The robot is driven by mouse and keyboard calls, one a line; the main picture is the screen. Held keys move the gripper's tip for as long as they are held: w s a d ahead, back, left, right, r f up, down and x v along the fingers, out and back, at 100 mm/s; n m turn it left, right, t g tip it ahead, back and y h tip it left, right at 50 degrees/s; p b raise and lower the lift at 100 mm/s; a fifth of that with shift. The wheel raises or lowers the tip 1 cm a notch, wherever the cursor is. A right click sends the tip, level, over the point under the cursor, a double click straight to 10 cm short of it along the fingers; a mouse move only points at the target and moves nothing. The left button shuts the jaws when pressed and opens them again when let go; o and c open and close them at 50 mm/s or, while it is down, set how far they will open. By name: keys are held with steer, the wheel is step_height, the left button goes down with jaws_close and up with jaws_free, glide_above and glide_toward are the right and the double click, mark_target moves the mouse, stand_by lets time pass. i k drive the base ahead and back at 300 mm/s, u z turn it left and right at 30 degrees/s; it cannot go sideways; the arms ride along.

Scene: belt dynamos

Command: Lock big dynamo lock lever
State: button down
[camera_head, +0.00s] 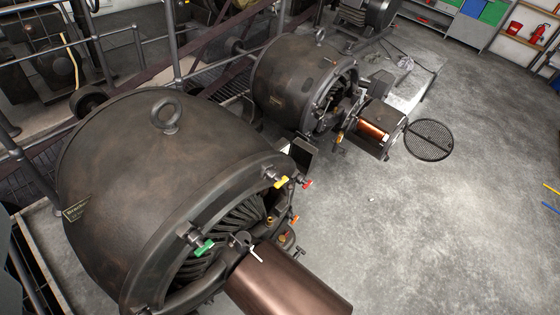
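The big dynamo (150,170) fills the left and lower middle of the head view, a large dark rounded housing with a lifting ring (166,112) on top. At its open end are small coloured handles: a green one (204,247), a yellow one (281,181), a red one (307,184) and an orange one (294,219). A small pale lever (256,253) sits above the copper-brown cylinder (290,284). I cannot tell which of these is the lock lever or whether it is locked. My gripper is not in view.
A smaller dynamo (295,80) with a copper commutator (373,130) stands behind. A round floor grate (429,140) lies to its right. Metal railings (176,50) run along the back left. The concrete floor (450,230) at right is mostly clear. Shelves with fire extinguishers (514,56) stand far right.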

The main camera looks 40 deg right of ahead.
mark_target(289, 187)
steer(key=z, duration=0.3)
steer(key=i, duration=0.95)
steer(key=z, duration=0.5)
